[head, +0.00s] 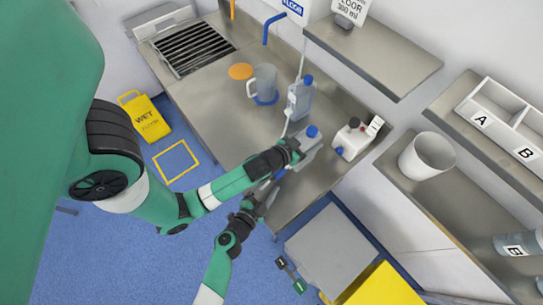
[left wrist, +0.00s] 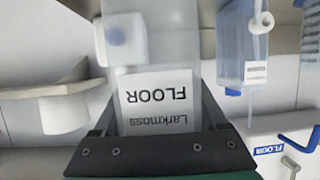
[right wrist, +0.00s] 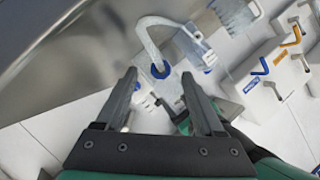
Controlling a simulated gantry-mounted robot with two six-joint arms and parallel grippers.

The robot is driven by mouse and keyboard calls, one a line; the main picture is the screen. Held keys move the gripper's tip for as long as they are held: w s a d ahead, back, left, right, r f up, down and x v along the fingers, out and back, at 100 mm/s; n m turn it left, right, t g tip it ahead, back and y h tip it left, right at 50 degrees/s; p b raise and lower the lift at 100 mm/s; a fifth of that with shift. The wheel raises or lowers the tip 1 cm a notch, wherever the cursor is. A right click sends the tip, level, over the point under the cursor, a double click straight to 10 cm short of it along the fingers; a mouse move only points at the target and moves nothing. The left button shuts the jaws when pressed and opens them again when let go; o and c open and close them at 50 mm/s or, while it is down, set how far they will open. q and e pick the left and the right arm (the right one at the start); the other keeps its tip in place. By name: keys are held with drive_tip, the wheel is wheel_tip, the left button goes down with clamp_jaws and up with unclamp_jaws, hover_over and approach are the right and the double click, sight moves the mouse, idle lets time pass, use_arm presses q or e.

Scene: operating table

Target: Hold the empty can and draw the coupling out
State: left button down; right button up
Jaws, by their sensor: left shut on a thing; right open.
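A translucent grey can (head: 308,146) with a blue cap is at the counter's front edge. My left gripper (head: 290,150) is shut on it. In the left wrist view the can (left wrist: 158,55) fills the middle, upside down, labelled "Larkmoss FLOOR", and looks clear inside. A second, bluish can (head: 299,101) with a blue cap stands behind it, with a pale tube (head: 287,124) beside it. A clear curved tube with a blue ring (right wrist: 160,71) shows ahead in the right wrist view; I cannot tell whether this is the coupling. My right gripper (right wrist: 158,92) is open and empty, below the left.
A clear jug (head: 263,83) and an orange disc (head: 241,71) stand further back on the steel counter (head: 215,105). Shelves are at right; a yellow-lidded bin (head: 380,287) is below.

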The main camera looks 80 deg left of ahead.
drive_tip(key=shift+x, duration=0.9)
drive_tip(key=shift+c, duration=0.2)
clamp_jaws()
unclamp_jaws()
